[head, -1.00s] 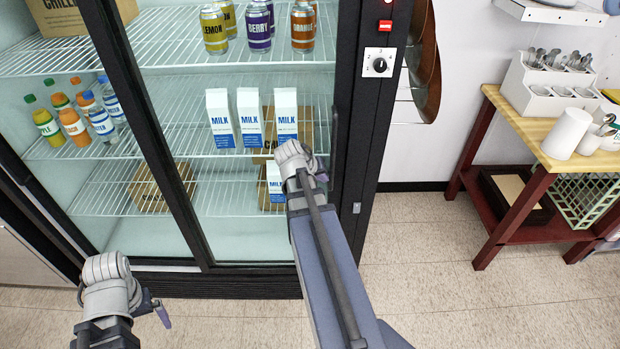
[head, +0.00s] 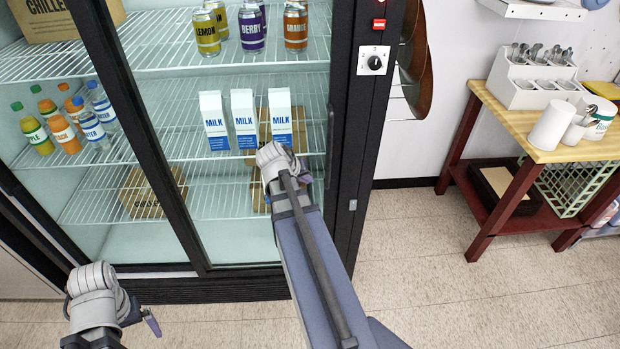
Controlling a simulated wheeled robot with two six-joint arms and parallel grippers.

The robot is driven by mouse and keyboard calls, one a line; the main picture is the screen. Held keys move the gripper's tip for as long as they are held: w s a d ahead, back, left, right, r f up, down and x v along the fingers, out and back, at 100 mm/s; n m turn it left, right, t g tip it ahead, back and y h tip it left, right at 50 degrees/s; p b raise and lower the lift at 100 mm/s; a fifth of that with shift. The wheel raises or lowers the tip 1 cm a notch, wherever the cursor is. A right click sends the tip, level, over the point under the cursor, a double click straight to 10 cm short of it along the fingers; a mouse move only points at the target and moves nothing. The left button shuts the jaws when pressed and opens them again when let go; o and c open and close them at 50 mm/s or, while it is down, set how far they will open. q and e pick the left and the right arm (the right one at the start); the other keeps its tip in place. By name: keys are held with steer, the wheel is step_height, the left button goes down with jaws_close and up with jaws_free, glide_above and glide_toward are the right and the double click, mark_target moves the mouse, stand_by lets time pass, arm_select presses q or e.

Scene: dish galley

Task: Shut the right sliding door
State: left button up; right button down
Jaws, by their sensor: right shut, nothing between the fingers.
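The right sliding door (head: 225,175) is a clear glass panel in a black frame on the drinks cooler. Its left upright (head: 137,105) slants down the middle of the cooler. A slim upright handle (head: 330,135) shows near the right jamb (head: 358,130). I cannot tell whether any gap is left at that jamb. My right gripper (head: 305,180) is shut and empty in front of the door's lower right part, left of the jamb. Its fingers are mostly hidden by its wrist, so contact is unclear. My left gripper (head: 151,322) is low in front of the cooler; its jaws are unclear.
Milk cartons (head: 246,121), cans (head: 251,28) and bottles (head: 62,131) stand on wire shelves inside. A wooden table (head: 545,140) stands right; the floor (head: 420,250) between is clear.

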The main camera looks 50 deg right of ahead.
steer(key=p+v, duration=0.7)
steer(key=v, duration=0.2)
steer(key=shift+a+r, duration=0.2)
steer(key=shift+r, duration=0.15)
